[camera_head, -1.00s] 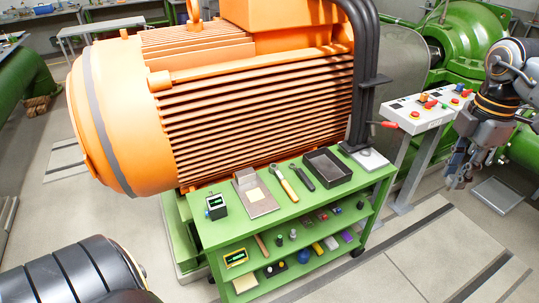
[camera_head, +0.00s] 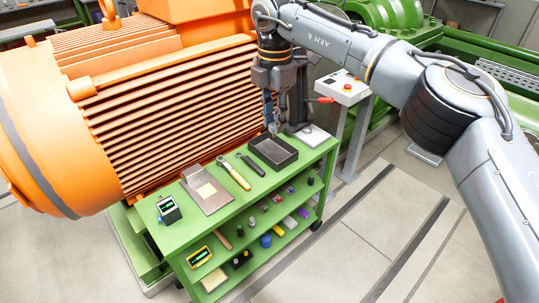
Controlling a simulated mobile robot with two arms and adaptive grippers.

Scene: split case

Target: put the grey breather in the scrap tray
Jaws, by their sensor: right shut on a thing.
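The dark open tray (camera_head: 287,163), which I take for the scrap tray, sits on the top of the green cart towards its right end. My right gripper (camera_head: 275,129) points down over the tray's far edge. It is shut on a small grey thing at its fingertips, apparently the grey breather, too small and too close in colour to the fingers to make out clearly. The tray's visible floor looks empty; its far side is partly covered by the gripper. My left gripper is not in view.
On the green cart (camera_head: 225,211) lie a yellow-handled tool (camera_head: 236,176), a dark-handled tool (camera_head: 251,165), a plate with a yellow note (camera_head: 207,191) and a small meter (camera_head: 168,210). Several small parts fill the lower shelves. The orange motor (camera_head: 170,110) stands close behind. A control panel (camera_head: 343,88) stands right.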

